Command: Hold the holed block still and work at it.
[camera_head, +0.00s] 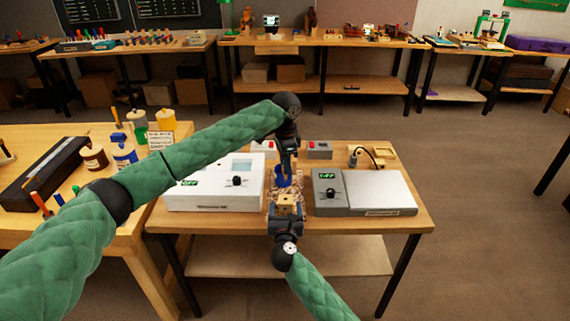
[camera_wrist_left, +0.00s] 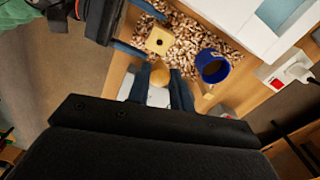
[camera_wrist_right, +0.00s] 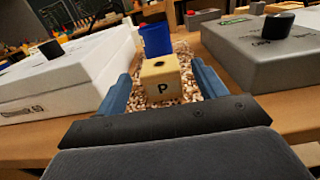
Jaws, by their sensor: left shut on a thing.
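The holed block (camera_head: 286,198) is a pale wooden cube with a dark hole on top. In the head view my left gripper (camera_head: 287,168) is beyond the block, over a blue cup (camera_head: 282,180).
The blue cup also stands beside the block in the left wrist view (camera_wrist_left: 212,66). A white box with a dial (camera_head: 215,200) is to the left, a grey one (camera_head: 375,198) to the right, leaving a narrow lane. Small switch boxes (camera_head: 319,150) stand behind.

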